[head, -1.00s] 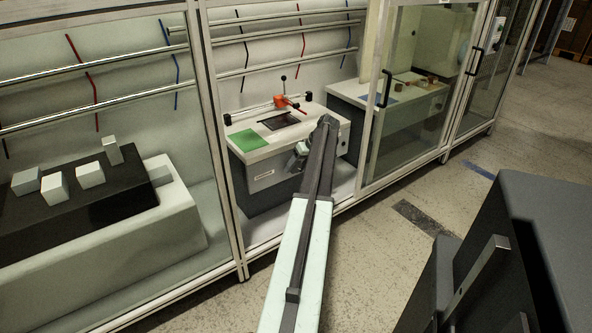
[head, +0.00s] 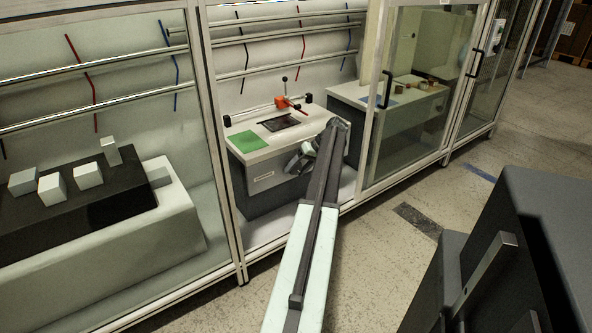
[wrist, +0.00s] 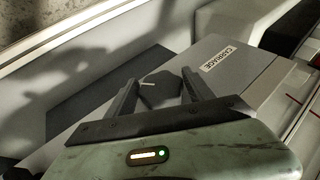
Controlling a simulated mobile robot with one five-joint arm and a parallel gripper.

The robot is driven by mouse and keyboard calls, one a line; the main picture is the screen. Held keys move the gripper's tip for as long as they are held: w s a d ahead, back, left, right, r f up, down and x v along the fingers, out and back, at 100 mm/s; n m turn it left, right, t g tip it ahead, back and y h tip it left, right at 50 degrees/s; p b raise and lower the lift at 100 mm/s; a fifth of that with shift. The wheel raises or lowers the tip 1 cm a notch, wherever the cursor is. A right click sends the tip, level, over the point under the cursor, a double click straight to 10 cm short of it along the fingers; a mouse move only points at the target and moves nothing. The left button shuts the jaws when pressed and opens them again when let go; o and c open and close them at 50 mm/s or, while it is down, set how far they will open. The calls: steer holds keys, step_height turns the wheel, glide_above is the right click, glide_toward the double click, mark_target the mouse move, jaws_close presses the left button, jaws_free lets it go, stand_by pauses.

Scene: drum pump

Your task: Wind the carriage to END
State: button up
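A dark, faceted knob (wrist: 158,92) with a white pointer line sits on a grey panel beside a label reading CARRIAGE (wrist: 219,59). My gripper (wrist: 158,79) has its two dark fingers apart, one on each side of the knob, with what looks like a small gap to it. In the head view my gripper (head: 298,161) is at the front of the middle bench (head: 262,200), and the knob is hidden there. An orange carriage (head: 282,102) with a red arm sits on a rail (head: 247,115) on top of the bench. No END mark is readable.
A green pad (head: 248,141) and a dark plate (head: 279,123) lie on the bench top. Frame posts (head: 214,140) and a glass door (head: 405,100) flank the bay. White blocks (head: 53,189) stand at left. A dark cabinet (head: 540,240) stands at right.

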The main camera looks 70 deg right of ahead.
steer(key=shift+o, duration=0.9)
steer(key=shift+d+r, duration=0.1)
steer(key=shift+r, duration=0.15)
steer(key=p+v, duration=0.6)
steer(key=v, duration=0.1)
steer(key=shift+s, duration=0.3)
steer(key=shift+r, duration=0.1)
